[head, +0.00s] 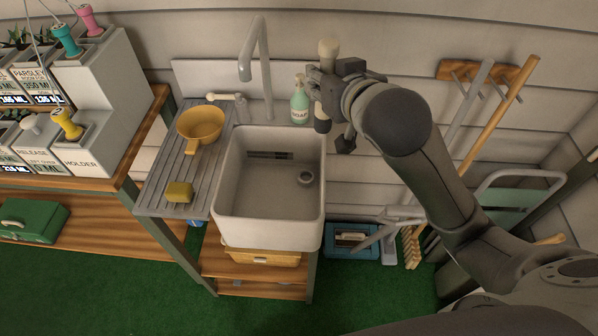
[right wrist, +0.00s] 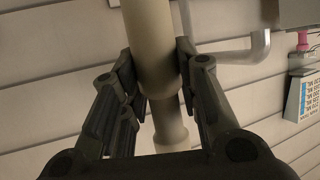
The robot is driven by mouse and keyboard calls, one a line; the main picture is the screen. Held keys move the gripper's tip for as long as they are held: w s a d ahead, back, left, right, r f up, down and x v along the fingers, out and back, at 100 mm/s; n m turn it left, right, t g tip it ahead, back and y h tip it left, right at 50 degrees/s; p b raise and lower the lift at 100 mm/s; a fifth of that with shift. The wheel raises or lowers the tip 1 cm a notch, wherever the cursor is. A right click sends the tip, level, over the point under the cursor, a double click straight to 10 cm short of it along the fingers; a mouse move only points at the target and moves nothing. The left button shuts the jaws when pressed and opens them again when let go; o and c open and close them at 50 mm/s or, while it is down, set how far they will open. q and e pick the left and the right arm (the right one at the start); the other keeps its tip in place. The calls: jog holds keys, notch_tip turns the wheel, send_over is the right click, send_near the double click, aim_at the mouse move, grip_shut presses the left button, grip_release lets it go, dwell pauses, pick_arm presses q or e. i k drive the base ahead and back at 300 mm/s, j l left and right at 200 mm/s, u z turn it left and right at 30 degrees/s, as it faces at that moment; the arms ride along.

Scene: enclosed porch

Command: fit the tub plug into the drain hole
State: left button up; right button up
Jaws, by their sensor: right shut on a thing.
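My right gripper (head: 328,92) is shut on a cream, rod-like thing with a rounded end, which I take to be the tub plug (head: 328,48). It stands roughly upright above the gripper, at the back right of the sink. The right wrist view shows its pale stepped cylinder (right wrist: 148,45) between the fingers (right wrist: 155,75). A dark piece shows below the gripper; I cannot tell whether it belongs to the plug or a finger. My left gripper is not in view.
A soap bottle (head: 299,105) stands on the sink's back ledge, just left of the gripper. The tall faucet (head: 262,65) rises behind the basin. A yellow pan (head: 200,124) and sponge (head: 179,192) lie on the left drainboard. Tools hang at right. The basin is otherwise clear.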

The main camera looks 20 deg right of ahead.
aim_at(305, 181)
jog(key=i+j+z, duration=0.1)
jog(key=j+z, duration=0.15)
jog(key=j, duration=0.7)
jog(key=j+z, duration=0.25)
jog(key=j, duration=0.7)
jog(key=i+j+z, duration=0.35)
jog(key=i+j, duration=0.35)
jog(key=j, duration=0.1)
